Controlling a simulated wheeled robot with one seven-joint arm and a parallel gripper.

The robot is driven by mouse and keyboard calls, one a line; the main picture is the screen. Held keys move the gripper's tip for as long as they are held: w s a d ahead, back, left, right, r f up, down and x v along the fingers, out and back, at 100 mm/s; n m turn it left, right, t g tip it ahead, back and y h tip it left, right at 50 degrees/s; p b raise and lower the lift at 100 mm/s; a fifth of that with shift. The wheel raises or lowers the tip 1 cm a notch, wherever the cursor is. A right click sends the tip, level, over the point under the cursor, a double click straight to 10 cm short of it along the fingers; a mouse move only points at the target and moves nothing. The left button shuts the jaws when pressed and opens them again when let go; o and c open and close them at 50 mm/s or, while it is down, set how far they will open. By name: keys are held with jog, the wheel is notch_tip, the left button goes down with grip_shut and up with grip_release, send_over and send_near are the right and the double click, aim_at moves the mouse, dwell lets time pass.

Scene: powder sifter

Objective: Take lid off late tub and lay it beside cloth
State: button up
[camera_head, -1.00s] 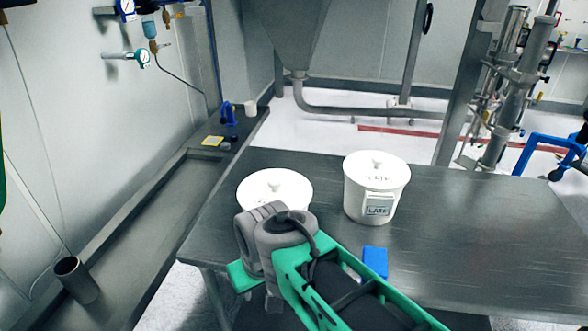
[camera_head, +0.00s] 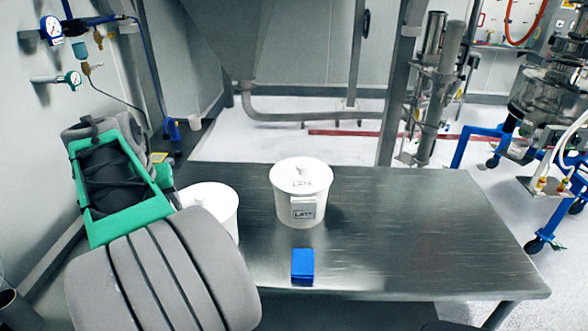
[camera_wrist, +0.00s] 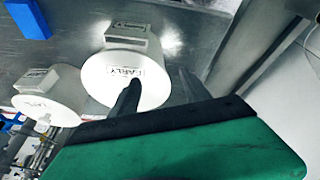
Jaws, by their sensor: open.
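The late tub (camera_head: 300,208) is white, upright on the steel table, with a label on its front. Its white lid (camera_head: 301,176) with a small knob is on it. In the wrist view the late tub's lid (camera_wrist: 45,97) is at the left. The blue cloth (camera_head: 302,262), a small folded block, lies in front of it; it also shows at the upper left of the wrist view (camera_wrist: 27,18). A second lidded white tub (camera_head: 215,203) is partly hidden by my arm; its lid reads EARLY in the wrist view (camera_wrist: 125,82).
The steel table (camera_head: 420,235) is bare to the right of the late tub and the cloth. A dark side bench with small items runs along the left wall. A blue wheeled frame (camera_head: 480,140) stands beyond the table at the right.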

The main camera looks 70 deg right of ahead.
jog(key=s+d+r+m, duration=0.1)
jog(key=s+d, duration=0.1)
jog(key=d, duration=0.2)
jog(key=s+d+r+m+g, duration=0.1)
jog(key=s+d+m, duration=0.1)
jog(key=d, duration=0.2)
jog(key=s+d+r+m+p, duration=0.1)
jog(key=s+d, duration=0.1)
jog(key=d, duration=0.2)
jog(key=shift+s+d, duration=0.1)
jog(key=shift+d, duration=0.15)
jog(key=s+d+r+m+g, duration=0.1)
jog(key=s+d+m, duration=0.2)
jog(key=s+d, duration=0.35)
jog(key=m+g+p, duration=0.1)
jog(key=m, duration=0.4)
send_near(301, 165)
jog(key=f, duration=0.1)
jog(key=b+x, duration=0.1)
jog(key=x, duration=0.7)
jog(key=shift+s+d+r, duration=0.1)
jog(key=shift+d, duration=0.05)
jog(key=shift+c, duration=0.2)
grip_shut()
